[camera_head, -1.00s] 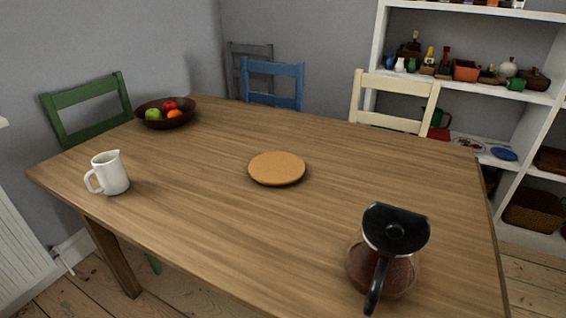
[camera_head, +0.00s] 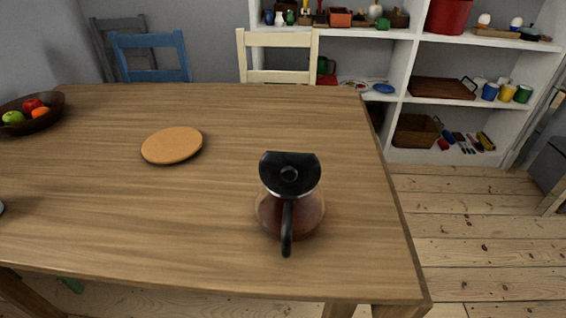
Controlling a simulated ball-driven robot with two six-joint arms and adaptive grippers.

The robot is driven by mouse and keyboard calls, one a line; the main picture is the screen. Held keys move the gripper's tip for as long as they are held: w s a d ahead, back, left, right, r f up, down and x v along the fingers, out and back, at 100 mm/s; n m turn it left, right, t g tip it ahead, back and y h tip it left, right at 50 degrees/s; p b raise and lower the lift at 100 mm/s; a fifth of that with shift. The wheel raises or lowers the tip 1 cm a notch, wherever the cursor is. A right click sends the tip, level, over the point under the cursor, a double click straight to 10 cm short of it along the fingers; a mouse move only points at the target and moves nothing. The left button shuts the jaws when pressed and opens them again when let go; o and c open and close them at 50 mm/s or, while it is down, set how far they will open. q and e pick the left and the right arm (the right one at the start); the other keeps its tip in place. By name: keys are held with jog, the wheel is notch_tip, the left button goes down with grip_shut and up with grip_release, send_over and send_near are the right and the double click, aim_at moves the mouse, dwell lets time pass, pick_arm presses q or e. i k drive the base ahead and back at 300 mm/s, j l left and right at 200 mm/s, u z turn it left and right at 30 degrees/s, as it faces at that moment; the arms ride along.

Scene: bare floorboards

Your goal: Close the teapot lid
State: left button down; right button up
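The teapot (camera_head: 303,218) is a clear glass pot with dark reddish-brown contents, upright on the wooden table (camera_head: 230,235) near its right end. Its black handle (camera_head: 287,232) faces me. The black lid (camera_head: 305,170) has a round knob and a straight far edge. It sits at the top of the pot, over the mouth. From this angle I cannot tell whether it lies flat or is tilted up. The mouth beneath it is hidden. Neither of my grippers is in view.
A round cork mat (camera_head: 172,145) lies left of the teapot. A dark fruit bowl (camera_head: 40,118) stands at the far left. Blue (camera_head: 150,42) and cream (camera_head: 278,42) chairs stand behind the table, before white shelves (camera_head: 455,101). Floor (camera_head: 470,240) is clear to the right.

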aim_at(289, 175)
jog(key=k+j, duration=0.2)
jog(key=k+j+u, duration=0.15)
jog(key=j, duration=0.3)
jog(key=k+j, duration=0.15)
jog(key=j, duration=0.15)
jog(key=k+j+u, duration=0.15)
jog(key=j, duration=0.2)
